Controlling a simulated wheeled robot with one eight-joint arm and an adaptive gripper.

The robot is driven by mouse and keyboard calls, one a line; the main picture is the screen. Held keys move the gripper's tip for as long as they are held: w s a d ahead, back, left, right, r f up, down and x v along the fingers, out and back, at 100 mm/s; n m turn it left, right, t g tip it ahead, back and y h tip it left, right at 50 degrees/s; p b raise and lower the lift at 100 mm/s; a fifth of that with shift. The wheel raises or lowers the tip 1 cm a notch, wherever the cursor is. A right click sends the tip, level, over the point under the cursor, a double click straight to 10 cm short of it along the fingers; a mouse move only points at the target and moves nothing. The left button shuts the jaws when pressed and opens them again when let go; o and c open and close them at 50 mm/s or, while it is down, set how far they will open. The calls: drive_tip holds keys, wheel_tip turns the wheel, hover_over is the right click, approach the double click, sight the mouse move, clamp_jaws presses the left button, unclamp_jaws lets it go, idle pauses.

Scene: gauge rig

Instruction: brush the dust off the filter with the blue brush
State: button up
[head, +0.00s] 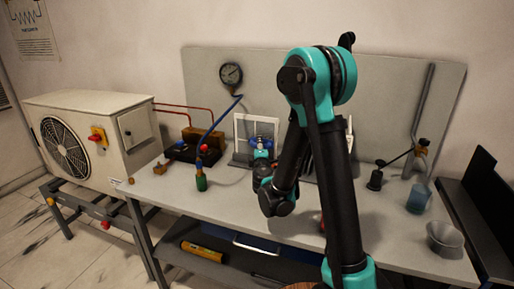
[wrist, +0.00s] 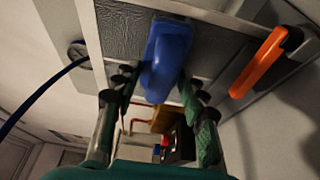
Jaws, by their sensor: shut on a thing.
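The blue brush (wrist: 167,55) is held between the two fingers of my gripper (wrist: 158,84) in the wrist view. The brush also shows small in the head view (head: 262,140), at the end of my arm. The filter is a grey textured panel (wrist: 124,36) in a pale frame, directly beyond the brush in the wrist view. In the head view its white frame (head: 237,123) stands upright on the bench behind my gripper. The brush overlaps the filter in both views; I cannot tell whether its bristles touch it. Dust cannot be made out clearly.
An orange-handled tool (wrist: 262,63) is to the right in the wrist view. A gauge (head: 231,75) with a blue hose hangs left of the filter. The bench's front left (head: 190,200) is mostly clear.

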sight(254, 144)
drive_tip(key=shift+w+r, duration=0.1)
drive_tip(key=shift+r, duration=0.85)
drive_tip(key=shift+w+a+r, duration=1.05)
drive_tip(key=shift+w+a, duration=0.8)
drive_tip(key=shift+a, duration=3.3)
drive_tip(key=shift+s+d, duration=0.65)
drive_tip(key=shift+d, duration=1.05)
drive_tip(key=shift+s+d, duration=0.65)
drive_tip(key=shift+d, duration=1.1)
drive_tip(key=shift+s+d, duration=0.65)
drive_tip(key=shift+d, duration=1.05)
drive_tip(key=shift+s+a, duration=0.35)
drive_tip(key=shift+s, duration=0.6)
drive_tip(key=shift+s+a, duration=0.35)
drive_tip(key=shift+s, duration=0.6)
drive_tip(key=shift+s+a, duration=0.35)
drive_tip(key=shift+s, duration=0.6)
